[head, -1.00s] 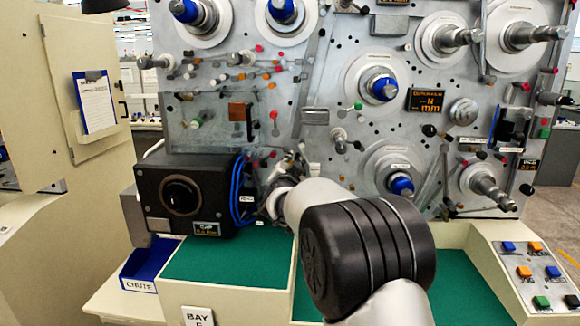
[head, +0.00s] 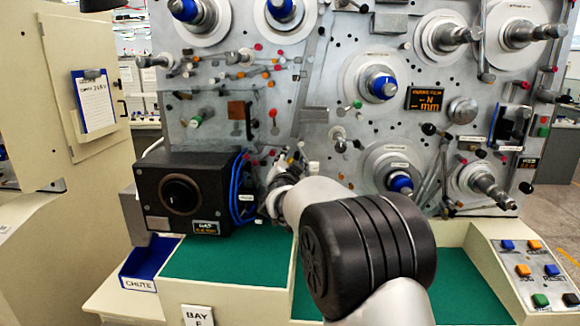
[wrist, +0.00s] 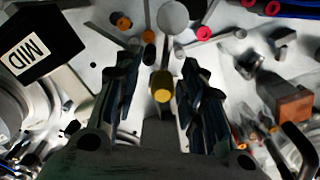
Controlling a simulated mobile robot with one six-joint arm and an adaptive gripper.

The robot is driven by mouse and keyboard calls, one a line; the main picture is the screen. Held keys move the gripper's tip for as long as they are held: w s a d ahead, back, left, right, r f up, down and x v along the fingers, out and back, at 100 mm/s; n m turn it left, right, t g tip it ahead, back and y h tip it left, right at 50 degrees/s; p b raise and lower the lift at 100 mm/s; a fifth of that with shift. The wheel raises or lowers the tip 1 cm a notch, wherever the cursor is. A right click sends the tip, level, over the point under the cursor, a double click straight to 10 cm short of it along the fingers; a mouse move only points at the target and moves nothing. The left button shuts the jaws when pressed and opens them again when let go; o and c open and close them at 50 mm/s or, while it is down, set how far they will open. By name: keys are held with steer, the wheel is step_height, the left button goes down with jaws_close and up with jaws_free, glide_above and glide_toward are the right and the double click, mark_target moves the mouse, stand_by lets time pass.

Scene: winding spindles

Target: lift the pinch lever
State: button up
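My gripper (wrist: 162,105) is open in the wrist view, its two dark fingers apart on either side of a yellow-tipped lever (wrist: 162,86). The yellow tip shows in the gap, with a visible space to each finger. A grey bar runs up from it toward a round grey disc (wrist: 173,17). No label on this lever is readable, so I cannot confirm that it is the pinch lever. In the head view my gripper (head: 290,162) is at the lower middle of the metal panel, small and partly hidden behind my arm.
A brown block (wrist: 290,102) and several orange and red knobs crowd the panel nearby.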

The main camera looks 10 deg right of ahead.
steer(key=v, duration=1.2)
steer(key=shift+w+r, duration=0.1)
